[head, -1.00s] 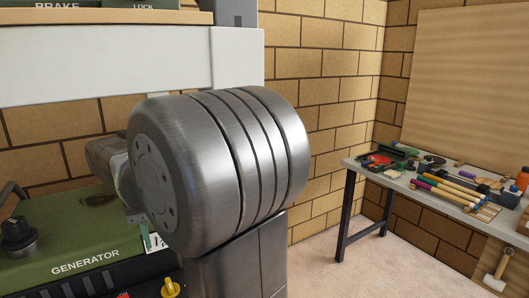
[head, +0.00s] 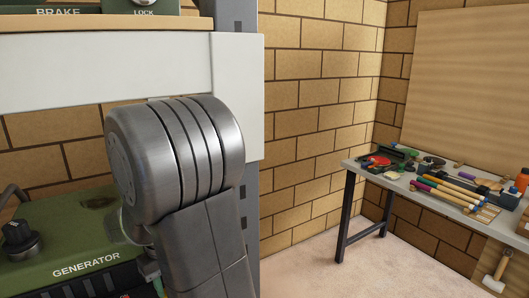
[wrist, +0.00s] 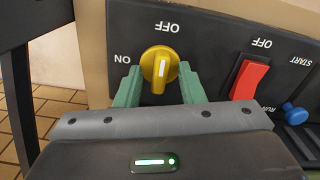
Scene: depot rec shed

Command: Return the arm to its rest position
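My gripper (wrist: 160,88) has two green fingers spread apart in the wrist view. They stand on either side of a yellow knob (wrist: 151,60) on a dark panel, with a small gap on each side. Nothing is held. The knob's white line runs roughly upright in the picture, with OFF above and ON to the left, both lettered upside down. In the head view my grey arm link covers part of the green generator (head: 75,235) at lower left. The gripper and the knob are hidden there.
A red rocker switch (wrist: 250,78) and a blue button (wrist: 294,112) sit right of the knob. A shelf with a white front (head: 70,60) hangs above the generator. A workbench (head: 408,184) with tools stands at right, with clear floor before it.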

